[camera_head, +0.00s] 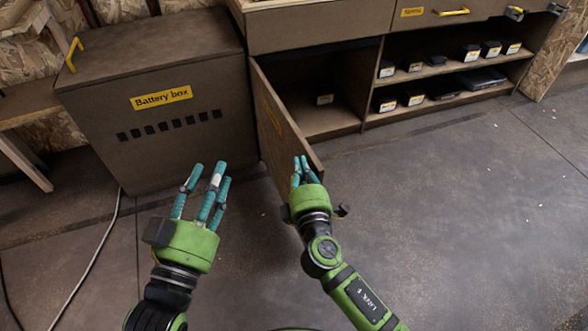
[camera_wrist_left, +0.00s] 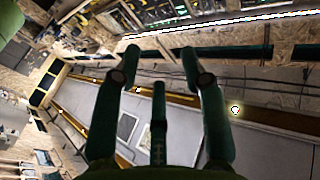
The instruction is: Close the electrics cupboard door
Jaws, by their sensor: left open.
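The brown cupboard door (camera_head: 283,130) stands open in the head view, swung out toward me from its cupboard (camera_head: 335,115). A yellow marking shows on its left face, too oblique to read. My right gripper (camera_head: 304,168) is at the door's free edge, with its fingers overlapping the lower corner in the picture. I cannot tell whether they touch it or how far apart they are. My left gripper (camera_head: 207,178) is open and empty, in front of the battery box and left of the door. Its spread fingers (camera_wrist_left: 160,70) also show in the left wrist view, with nothing between them.
The battery box (camera_head: 165,120) stands just left of the door. Shelves with several small dark boxes (camera_head: 468,53) are to the right, below closed drawers (camera_head: 320,25). A pale cable (camera_head: 95,255) lies on the floor at left. The floor (camera_head: 455,200) at right is clear.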

